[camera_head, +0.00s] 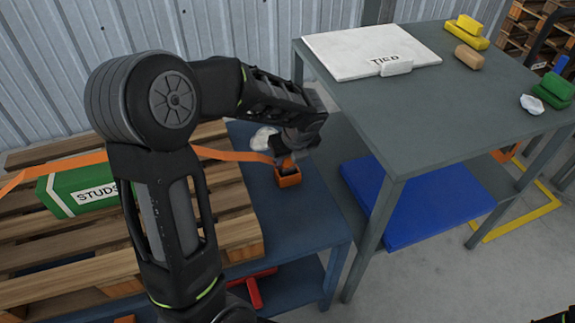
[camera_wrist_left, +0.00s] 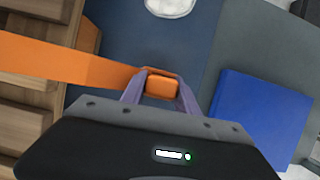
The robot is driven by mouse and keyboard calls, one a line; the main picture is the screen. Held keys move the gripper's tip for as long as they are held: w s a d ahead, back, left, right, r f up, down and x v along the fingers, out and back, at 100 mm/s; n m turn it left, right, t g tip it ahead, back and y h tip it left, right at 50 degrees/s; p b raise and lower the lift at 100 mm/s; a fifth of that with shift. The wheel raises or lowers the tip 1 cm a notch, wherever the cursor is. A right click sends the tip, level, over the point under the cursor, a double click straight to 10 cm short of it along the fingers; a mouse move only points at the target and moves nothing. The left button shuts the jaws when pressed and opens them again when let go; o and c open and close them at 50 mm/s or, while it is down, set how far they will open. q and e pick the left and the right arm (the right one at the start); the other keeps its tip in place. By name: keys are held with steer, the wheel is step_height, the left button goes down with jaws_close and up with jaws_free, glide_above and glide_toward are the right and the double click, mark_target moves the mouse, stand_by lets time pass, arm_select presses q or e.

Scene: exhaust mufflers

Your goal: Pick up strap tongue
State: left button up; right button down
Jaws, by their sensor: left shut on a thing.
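The orange strap (camera_head: 230,155) runs from the left over the green box to my left gripper; it also shows in the left wrist view (camera_wrist_left: 60,60). My left gripper (camera_head: 286,160) is shut on the strap's end piece, the strap tongue. In the left wrist view an orange block (camera_wrist_left: 160,87) shows between the two fingers of the gripper (camera_wrist_left: 158,92).
A green box labelled STUDS (camera_head: 80,193) sits on a wooden pallet (camera_head: 200,252) at left. A white round thing (camera_head: 263,138) lies on the blue bench (camera_head: 310,222). A grey table (camera_head: 440,110) stands at right, with a blue slab (camera_head: 415,205) below it.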

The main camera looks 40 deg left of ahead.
arm_select(q)
jaws_close()
step_height(320, 180, up, 10)
steer(key=p, duration=0.2)
steer(key=shift+p, duration=0.35)
stand_by(0.7)
